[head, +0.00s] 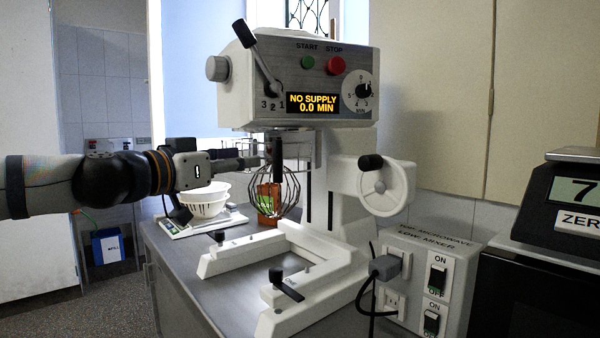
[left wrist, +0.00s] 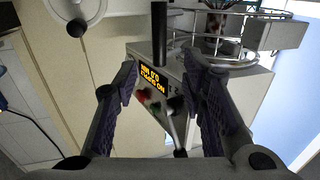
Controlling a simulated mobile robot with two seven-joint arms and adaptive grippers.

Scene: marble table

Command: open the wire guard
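The wire guard shows as thin metal rings (left wrist: 262,14) below the mixer head in the left wrist view, which is upside down. In the head view it is hard to make out around the whisk (head: 290,195). A black upright handle (head: 277,160) stands at the guard's front; it also shows in the left wrist view (left wrist: 159,38). My left gripper (head: 250,162) points at this handle from the left. Its two fingers (left wrist: 155,88) are apart, with nothing seen gripped between them. Whether they touch the handle cannot be told. My right gripper is not in view.
The mixer head (head: 300,75) reads "NO SUPPLY". Its base legs (head: 240,252) spread over the grey counter. White bowls (head: 207,200) on a scale stand behind my left gripper. A socket box (head: 425,280) and another display unit (head: 560,195) stand at the right.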

